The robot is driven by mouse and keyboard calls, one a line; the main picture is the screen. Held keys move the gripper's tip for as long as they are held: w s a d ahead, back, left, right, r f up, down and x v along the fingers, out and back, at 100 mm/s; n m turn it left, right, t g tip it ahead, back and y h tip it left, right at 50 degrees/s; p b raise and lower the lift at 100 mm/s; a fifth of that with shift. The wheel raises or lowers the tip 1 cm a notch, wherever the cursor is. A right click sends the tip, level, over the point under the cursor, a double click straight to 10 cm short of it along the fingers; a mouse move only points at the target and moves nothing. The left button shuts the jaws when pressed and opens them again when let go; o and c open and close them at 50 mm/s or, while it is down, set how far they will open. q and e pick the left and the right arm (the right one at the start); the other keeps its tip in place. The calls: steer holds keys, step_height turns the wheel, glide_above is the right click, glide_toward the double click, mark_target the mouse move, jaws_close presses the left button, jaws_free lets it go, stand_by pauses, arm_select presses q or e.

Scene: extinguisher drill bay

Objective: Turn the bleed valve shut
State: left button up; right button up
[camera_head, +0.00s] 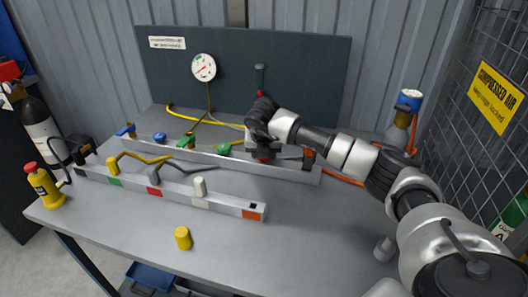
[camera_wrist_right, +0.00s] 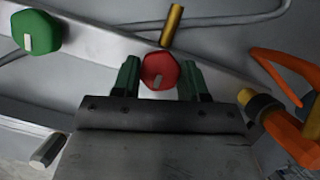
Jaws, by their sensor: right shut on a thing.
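The red knob (camera_wrist_right: 159,68) is a faceted valve knob with a pale pointer mark on its face, on the grey manifold bar (camera_head: 290,171); I take it as the bleed valve. My right gripper (camera_wrist_right: 160,78) has its two green fingers on either side of it and is shut on it. In the head view my right gripper (camera_head: 263,150) reaches over the bar and mostly hides the knob. A green knob (camera_wrist_right: 37,31), also with a pale mark, sits to the left along the bar. My left gripper is not in view.
A pressure gauge (camera_head: 203,67) is on the dark back panel (camera_head: 305,75). In front of the bar lies a rail (camera_head: 235,206) with coloured labels. A yellow cylinder (camera_head: 182,238) and a small yellow extinguisher (camera_head: 43,187) stand on the table. An orange lever (camera_wrist_right: 285,110) is right of the gripper.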

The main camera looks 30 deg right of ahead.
steer(key=shift+r, duration=0.1)
steer(key=o, duration=0.9)
steer(key=shift+o, duration=0.2)
steer(key=v, duration=1)
steer(key=shift+r, duration=0.35)
steer(key=shift+a, duration=0.1)
